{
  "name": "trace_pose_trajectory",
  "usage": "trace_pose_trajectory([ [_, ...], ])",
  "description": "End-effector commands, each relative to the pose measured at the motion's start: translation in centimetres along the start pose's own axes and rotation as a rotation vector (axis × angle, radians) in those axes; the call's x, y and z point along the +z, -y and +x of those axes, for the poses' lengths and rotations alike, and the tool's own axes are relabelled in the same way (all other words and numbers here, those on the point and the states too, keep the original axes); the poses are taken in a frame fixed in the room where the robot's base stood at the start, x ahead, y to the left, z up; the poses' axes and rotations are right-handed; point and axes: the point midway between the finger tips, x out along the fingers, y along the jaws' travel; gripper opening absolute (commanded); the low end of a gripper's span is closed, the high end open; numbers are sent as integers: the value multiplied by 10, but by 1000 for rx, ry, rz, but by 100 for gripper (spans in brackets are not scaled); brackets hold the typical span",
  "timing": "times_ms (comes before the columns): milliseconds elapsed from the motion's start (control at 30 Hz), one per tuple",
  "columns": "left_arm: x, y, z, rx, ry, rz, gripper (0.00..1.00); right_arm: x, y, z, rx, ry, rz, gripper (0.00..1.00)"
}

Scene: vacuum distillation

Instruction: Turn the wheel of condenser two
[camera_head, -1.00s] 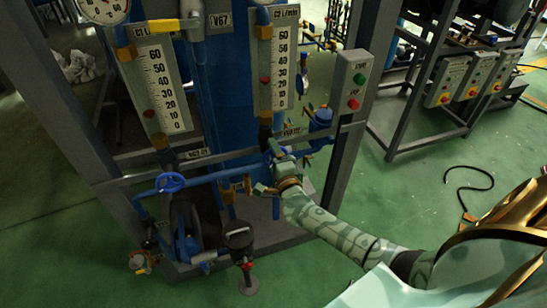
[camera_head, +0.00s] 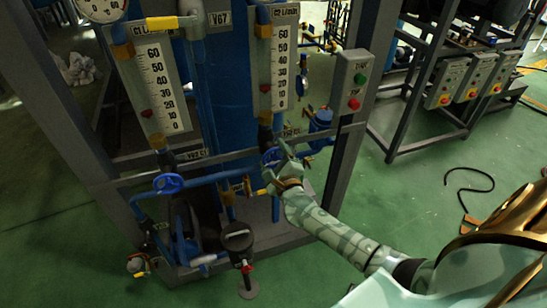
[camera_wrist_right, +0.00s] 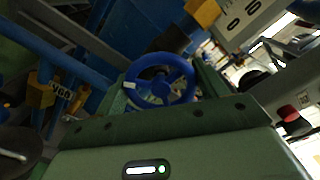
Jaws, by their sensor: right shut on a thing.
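The blue wheel of condenser two (camera_head: 271,156) sits on the pipe below the right flow gauge, marked C2. My right gripper (camera_head: 280,165) is at this wheel and partly covers it. In the right wrist view the wheel (camera_wrist_right: 165,103) lies between the two green fingers of the gripper (camera_wrist_right: 165,88), which are shut on its rim from both sides. A small white mark shows on the rim's left. The C2 gauge (camera_head: 284,60) holds a red float in its lower half. My left gripper is not in view.
A second blue wheel (camera_head: 168,183) is on the left, below the C1 gauge (camera_head: 160,88). Open green floor lies right of the frame.

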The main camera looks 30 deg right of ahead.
Motion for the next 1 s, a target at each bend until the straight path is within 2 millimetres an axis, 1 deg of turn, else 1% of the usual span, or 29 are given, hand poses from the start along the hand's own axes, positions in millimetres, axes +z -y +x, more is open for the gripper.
trace_pose_trajectory([
  [433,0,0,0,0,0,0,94,-2,-2,-1,5,-3,8,49],
  [467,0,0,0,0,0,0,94,-2,-2,-1,5,-3,8,80],
  [500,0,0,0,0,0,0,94,-2,-2,-1,5,-3,8,91],
  [533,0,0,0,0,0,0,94,-2,-2,-1,4,-3,8,94],
  [833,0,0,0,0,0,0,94,-1,-1,-3,2,-1,8,94],
  [933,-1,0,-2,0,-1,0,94,-1,-1,-12,3,-2,8,94],
  [1000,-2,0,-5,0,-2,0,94,0,0,-25,4,-2,8,94],
])
